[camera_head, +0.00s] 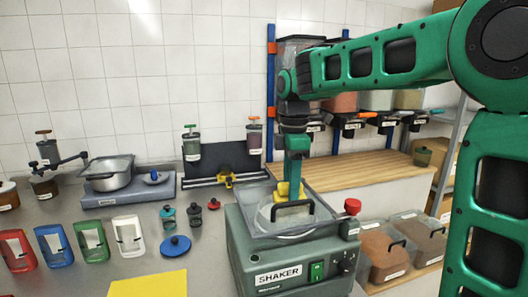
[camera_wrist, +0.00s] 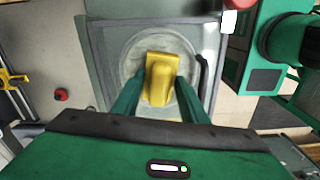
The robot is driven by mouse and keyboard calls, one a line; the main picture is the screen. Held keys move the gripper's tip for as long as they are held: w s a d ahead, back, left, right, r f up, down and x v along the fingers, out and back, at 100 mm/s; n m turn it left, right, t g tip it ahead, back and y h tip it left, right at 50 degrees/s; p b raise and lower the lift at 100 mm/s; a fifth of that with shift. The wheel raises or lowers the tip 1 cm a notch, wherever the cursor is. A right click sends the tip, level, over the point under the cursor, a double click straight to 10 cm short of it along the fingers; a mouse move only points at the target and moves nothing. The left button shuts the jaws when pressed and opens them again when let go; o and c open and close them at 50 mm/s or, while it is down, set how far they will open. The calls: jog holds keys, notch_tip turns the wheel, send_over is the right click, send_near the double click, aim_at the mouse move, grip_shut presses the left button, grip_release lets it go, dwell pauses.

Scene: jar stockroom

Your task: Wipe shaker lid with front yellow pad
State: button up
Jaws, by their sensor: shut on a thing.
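The shaker (camera_head: 285,258) is a grey-green box labelled SHAKER, with a clear lid (camera_head: 262,234) on top that has a black handle (camera_head: 287,212). In the wrist view the lid (camera_wrist: 100,62) shows a round, whitish disc area (camera_wrist: 134,56) beneath or on it. My gripper (camera_head: 290,183) is shut on a yellow pad (camera_head: 283,190). The pad also shows between my fingers (camera_wrist: 158,85) in the wrist view, over the middle of the round area. I cannot tell whether the pad touches the lid. A flat yellow sheet (camera_head: 150,284) lies at the front of the counter.
A red knob (camera_head: 352,206) stands at the shaker's right corner. A metal pot (camera_head: 108,173) stands behind. Bins (camera_head: 382,250) of brown material sit at the right.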

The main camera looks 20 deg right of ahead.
jog(key=shift+s+r, duration=0.1)
jog(key=shift+s, duration=0.25)
jog(key=shift+w+r, duration=0.1)
jog(key=shift+r, duration=4)
